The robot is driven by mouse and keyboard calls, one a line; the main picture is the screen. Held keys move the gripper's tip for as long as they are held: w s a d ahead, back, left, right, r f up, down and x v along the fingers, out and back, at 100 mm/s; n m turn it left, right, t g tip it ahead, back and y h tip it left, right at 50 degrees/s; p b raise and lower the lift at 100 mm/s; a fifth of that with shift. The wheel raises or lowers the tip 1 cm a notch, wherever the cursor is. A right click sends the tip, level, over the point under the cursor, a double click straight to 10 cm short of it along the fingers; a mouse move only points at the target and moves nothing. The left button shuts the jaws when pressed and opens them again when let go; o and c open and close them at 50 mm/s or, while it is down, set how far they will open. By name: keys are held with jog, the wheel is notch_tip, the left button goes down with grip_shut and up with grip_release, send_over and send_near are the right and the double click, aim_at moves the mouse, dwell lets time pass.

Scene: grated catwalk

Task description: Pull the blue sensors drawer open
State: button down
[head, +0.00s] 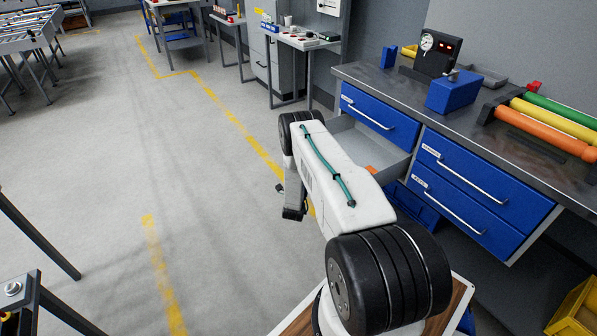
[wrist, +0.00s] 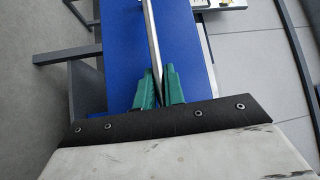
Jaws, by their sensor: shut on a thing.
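In the head view, a lower-left blue drawer (head: 411,207) under the workbench stands pulled out, with its grey inside (head: 365,143) showing and something orange in it. My arm hides much of its front. In the wrist view, my gripper (wrist: 159,88) has its green fingers shut on the silver handle (wrist: 151,35) of a blue drawer front (wrist: 118,50). The fingers are hidden behind my arm in the head view. The other blue drawers, upper left (head: 380,122), upper right (head: 475,177) and lower right (head: 465,212), look shut.
The workbench top (head: 385,80) holds a gauge box (head: 437,52), a blue block (head: 453,92) and coloured tubes (head: 545,128). A yellow crate (head: 577,312) is at the lower right. The floor left of my arm is mostly clear.

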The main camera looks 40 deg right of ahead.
jog(key=shift+a, duration=0.2)
jog(key=c, duration=1.5)
grip_release()
jog(key=v, duration=0.7)
jog(key=shift+a, duration=0.4)
jog(key=shift+s+f, duration=0.1)
jog(key=shift+f, duration=0.05)
